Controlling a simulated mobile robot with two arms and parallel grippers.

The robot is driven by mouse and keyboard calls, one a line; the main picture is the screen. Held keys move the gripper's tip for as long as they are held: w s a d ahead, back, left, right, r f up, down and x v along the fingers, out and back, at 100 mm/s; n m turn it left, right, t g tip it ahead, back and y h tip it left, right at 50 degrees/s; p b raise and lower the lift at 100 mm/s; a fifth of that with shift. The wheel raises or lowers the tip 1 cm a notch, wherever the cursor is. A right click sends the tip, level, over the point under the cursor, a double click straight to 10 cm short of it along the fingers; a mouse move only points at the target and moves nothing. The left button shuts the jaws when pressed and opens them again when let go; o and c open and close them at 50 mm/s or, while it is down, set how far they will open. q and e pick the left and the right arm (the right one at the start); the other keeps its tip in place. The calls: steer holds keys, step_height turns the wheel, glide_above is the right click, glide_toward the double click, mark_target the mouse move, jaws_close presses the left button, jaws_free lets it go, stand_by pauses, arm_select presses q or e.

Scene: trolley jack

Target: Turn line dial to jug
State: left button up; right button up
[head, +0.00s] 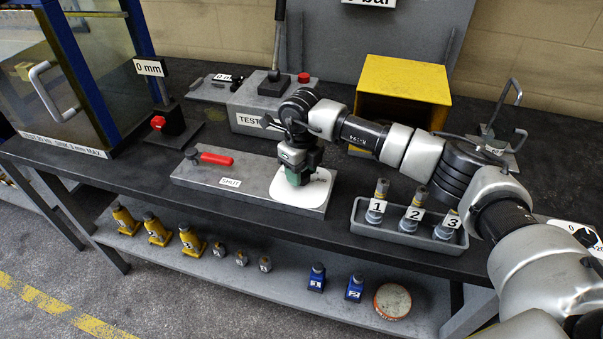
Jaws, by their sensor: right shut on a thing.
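The line dial has a white rounded plate (318,190) on the right end of a grey panel (253,200). My right gripper (296,174) points down over this plate and is shut on the dial's knob, which it mostly hides. The dial's pointer and markings are covered, so I cannot tell which position it is at or read the word jug. On the same panel, a red lever (212,158) lies above a label reading SHUT. My left gripper is not in view.
A tray (358,215) with three numbered fittings stands right of the panel. A grey TEST box (262,100) and an open yellow box (405,70) stand behind. A clear-sided cabinet is at left. Several yellow, small grey and blue items and a round tin (392,300) occupy the lower shelf.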

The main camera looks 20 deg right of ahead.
steer(key=m, duration=0.3)
steer(key=shift+m+b, duration=0.3)
steer(key=shift+b, duration=0.1)
steer(key=shift+r+m, duration=0.1)
steer(key=shift+m, duration=1.4)
steer(key=shift+w, duration=0.1)
steer(key=o, duration=0.9)
step_height(320, 180, up, 11)
steer(key=shift+f+b, duration=0.15)
steer(key=shift+b, duration=1.05)
steer(key=shift+f, duration=0.1)
